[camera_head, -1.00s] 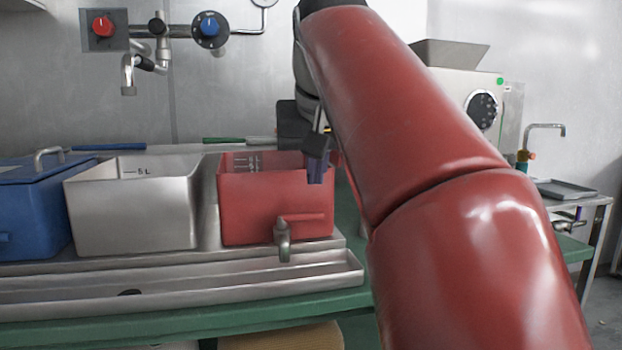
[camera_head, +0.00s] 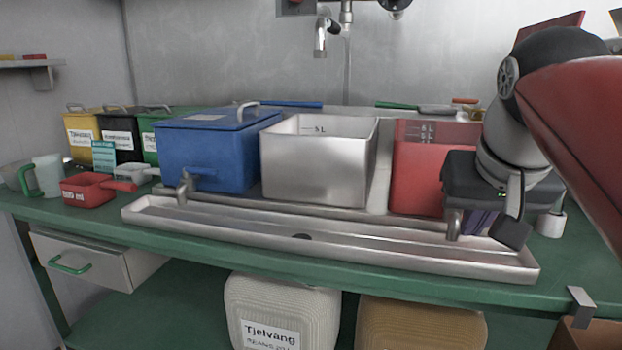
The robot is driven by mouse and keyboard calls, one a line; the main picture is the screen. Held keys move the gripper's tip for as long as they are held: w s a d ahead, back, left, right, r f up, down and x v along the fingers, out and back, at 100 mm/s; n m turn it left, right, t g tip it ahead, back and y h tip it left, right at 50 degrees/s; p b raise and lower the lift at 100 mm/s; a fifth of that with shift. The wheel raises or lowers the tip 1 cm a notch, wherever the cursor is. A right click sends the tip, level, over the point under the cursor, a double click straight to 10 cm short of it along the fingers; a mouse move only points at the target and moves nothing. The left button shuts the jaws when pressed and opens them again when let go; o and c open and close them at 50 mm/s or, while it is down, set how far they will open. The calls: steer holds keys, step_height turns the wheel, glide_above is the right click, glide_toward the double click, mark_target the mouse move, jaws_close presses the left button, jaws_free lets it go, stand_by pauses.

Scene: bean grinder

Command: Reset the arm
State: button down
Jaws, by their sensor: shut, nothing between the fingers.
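My gripper (camera_head: 487,226) is at the right in the head view, at the end of my red arm. It hangs in front of the red container (camera_head: 418,165) and hides part of its right side and its tap. Its fingers are shut and hold nothing. Whether it touches the container or the tray cannot be told.
A steel container (camera_head: 318,170) and a blue lidded container (camera_head: 217,150) stand left of the red one, behind a long steel drip tray (camera_head: 330,243). A red scoop (camera_head: 88,190) and several small bins lie far left. Sacks (camera_head: 282,305) sit below the green bench.

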steer(key=s+a+f, duration=0.2)
steer(key=f, duration=0.6)
steer(key=s+a+f+n+y, duration=0.1)
steer(key=s+a+f, duration=0.1)
steer(key=f, duration=0.6)
steer(key=s+a+f+n, duration=0.1)
steer(key=s+f, duration=0.3)
steer(key=f, duration=0.4)
steer(key=shift+s+a+g, duration=0.2)
steer(key=shift+a+g, duration=0.1)
steer(key=shift+a, duration=0.1)
